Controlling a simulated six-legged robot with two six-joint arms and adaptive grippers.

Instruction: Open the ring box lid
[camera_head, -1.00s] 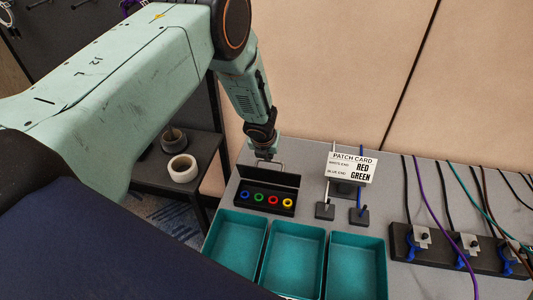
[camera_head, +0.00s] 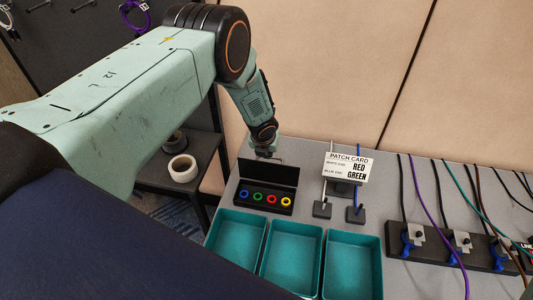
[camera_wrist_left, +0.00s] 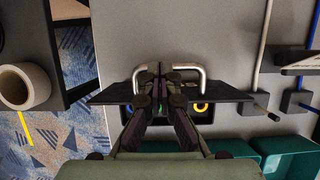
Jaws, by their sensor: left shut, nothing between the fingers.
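The black ring box (camera_head: 264,212) sits on the grey table with its lid (camera_head: 282,176) standing up at the back. Blue, green, red and yellow rings show in its tray. My left gripper (camera_head: 265,154) is behind the lid's top edge. In the left wrist view its fingers (camera_wrist_left: 160,70) are shut, with nothing held, beside the lid's pale metal handle (camera_wrist_left: 188,68); I cannot tell if they touch. The lid shows there as a dark band (camera_wrist_left: 228,92) behind the fingers, which hide much of the box. My right gripper is not in view.
Teal trays (camera_head: 291,226) line the front of the table. A patch card (camera_head: 347,167) and two small cable stands (camera_head: 355,215) are right of the box. A cable block (camera_head: 435,258) is further right. A tape roll (camera_head: 183,168) lies on a low shelf at left.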

